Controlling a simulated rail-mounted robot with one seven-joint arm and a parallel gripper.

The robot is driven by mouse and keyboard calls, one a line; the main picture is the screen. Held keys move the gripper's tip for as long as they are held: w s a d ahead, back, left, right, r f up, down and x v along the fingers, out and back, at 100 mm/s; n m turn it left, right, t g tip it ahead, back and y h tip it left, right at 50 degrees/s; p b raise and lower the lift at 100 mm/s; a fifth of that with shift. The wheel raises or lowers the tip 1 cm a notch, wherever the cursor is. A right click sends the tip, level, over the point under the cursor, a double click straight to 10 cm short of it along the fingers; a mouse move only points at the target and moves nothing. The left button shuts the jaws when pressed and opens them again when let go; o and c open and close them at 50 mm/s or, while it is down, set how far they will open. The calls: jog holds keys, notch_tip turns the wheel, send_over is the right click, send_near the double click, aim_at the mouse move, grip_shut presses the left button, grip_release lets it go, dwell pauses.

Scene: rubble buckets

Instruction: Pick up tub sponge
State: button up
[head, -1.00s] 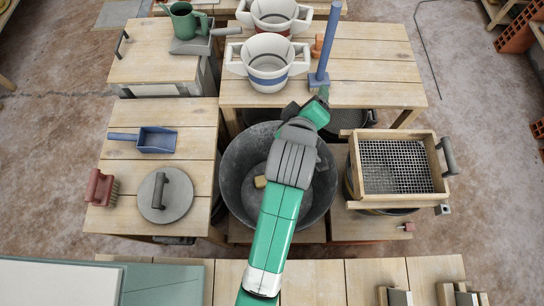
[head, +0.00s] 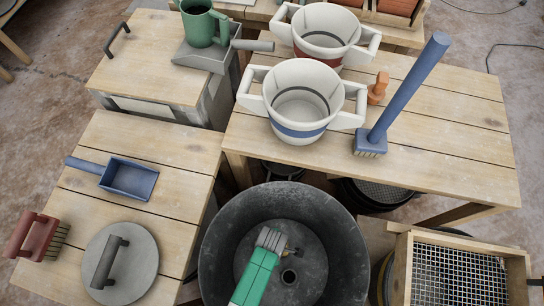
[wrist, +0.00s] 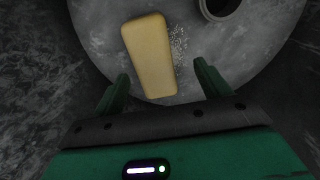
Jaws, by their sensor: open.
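The tub sponge (wrist: 148,52) is a pale yellow block lying on the floor of the dark grey tub (head: 220,240). In the wrist view its near end lies between the two green fingers of my gripper (wrist: 161,72), with visible gaps on both sides. My gripper is open and holds nothing. In the head view my arm reaches down into the tub. The sponge is not visible there, and my fingers cannot be made out.
The tub's wall surrounds my gripper, and a round drain hole (head: 289,277) is in its floor. A wooden-framed sieve (head: 402,270) stands to the right. Benches beyond and left carry white buckets (head: 300,115), a blue brush (head: 395,105) and a blue scoop (head: 130,178).

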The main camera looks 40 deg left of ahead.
jog(key=f+b, duration=0.2)
jog(key=f, duration=0.1)
jog(key=f+b, duration=0.1)
jog(key=f, duration=0.1)
jog(key=shift+w+a+f+b, duration=0.2)
jog(key=shift+w+a+b, duration=0.05)
jog(key=shift+w+b, duration=0.15)
jog(key=shift+s+r, duration=0.1)
jog(key=c, duration=1)
